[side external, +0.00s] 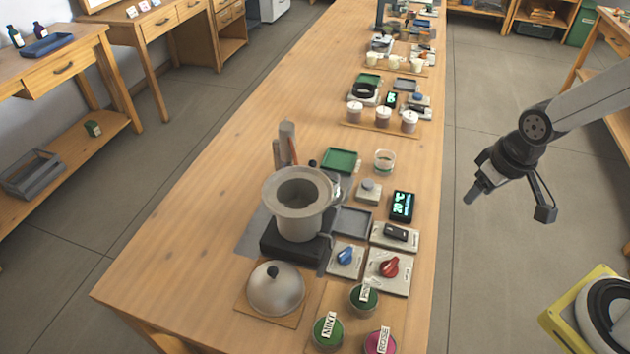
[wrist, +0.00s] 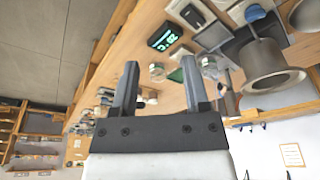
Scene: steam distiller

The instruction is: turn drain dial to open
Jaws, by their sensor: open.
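A blue dial (side external: 345,256) and a red dial (side external: 389,267) sit on separate pale plates, side by side near the table's right edge. I cannot read a label on either, so I cannot tell which is the drain dial. The blue dial (wrist: 255,13) also shows at the top of the wrist view. My gripper (side external: 478,190) hangs over the floor, right of the table and apart from both dials. In the wrist view my gripper (wrist: 160,62) has its fingers spread with nothing between them.
A grey pot (side external: 297,205) stands on a black base left of the dials. A switch plate (side external: 395,235) and a lit display (side external: 402,206) are behind the red dial. A domed lid (side external: 275,292) and labelled jars (side external: 327,332) are in front. Space around my gripper is clear.

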